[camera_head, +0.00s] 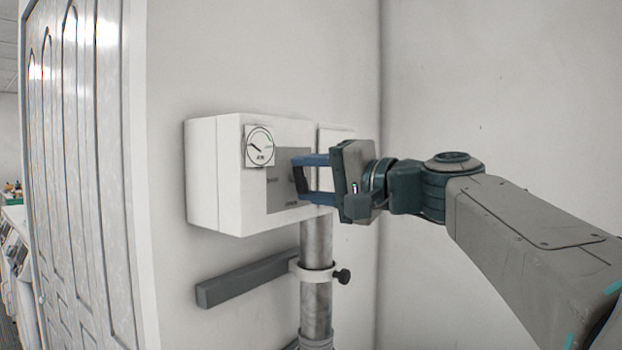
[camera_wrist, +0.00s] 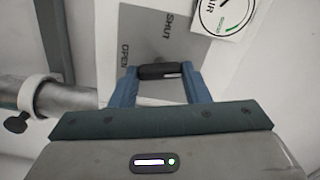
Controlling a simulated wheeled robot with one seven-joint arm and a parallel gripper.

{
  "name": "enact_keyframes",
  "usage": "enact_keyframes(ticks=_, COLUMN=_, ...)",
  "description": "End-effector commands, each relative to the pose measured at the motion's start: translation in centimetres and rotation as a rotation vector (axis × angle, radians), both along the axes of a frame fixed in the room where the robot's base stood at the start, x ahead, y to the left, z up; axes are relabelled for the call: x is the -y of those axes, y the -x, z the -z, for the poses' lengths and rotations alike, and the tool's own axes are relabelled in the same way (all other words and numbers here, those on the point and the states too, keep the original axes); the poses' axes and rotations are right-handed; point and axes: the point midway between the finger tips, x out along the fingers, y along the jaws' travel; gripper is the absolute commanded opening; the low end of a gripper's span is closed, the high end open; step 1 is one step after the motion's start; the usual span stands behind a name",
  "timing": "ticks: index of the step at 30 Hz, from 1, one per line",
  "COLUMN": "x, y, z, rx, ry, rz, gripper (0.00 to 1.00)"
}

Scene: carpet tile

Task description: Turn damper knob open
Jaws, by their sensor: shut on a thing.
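The damper knob (camera_wrist: 162,71) is a short dark bar with a white mark, seen in the wrist view. It lies across the picture between the blue fingers of my gripper (camera_head: 297,178), which are shut on it. It sits on a grey plate (camera_head: 281,200) on the front of a white wall box (camera_head: 203,172). In the wrist view the plate (camera_wrist: 140,22) has OPEN printed at the left and SHUT at the upper right. I cannot tell exactly where the knob's mark points. In the head view my fingers largely hide the knob.
A round gauge (camera_head: 259,146) is on the box's upper left front. A metal pipe (camera_head: 316,265) with a white clamp and black thumb knob (camera_head: 343,276) runs below. A grey bar (camera_head: 245,278) juts left. A panelled door (camera_head: 80,170) stands left; a wall corner is behind my arm.

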Motion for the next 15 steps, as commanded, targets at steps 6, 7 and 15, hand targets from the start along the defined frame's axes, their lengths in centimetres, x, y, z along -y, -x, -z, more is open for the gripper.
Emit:
enact_keyframes(ticks=6, x=-0.01, y=0.03, z=-0.01, rx=-0.120, ry=-0.093, rz=-0.001, gripper=0.19)
enact_keyframes(ticks=7, x=-0.01, y=0.03, z=0.00, rx=-0.134, ry=-0.104, rz=-0.001, gripper=0.19)
enact_keyframes(ticks=15, x=-0.01, y=0.03, z=0.09, rx=-0.216, ry=-0.168, rz=-0.001, gripper=0.19)
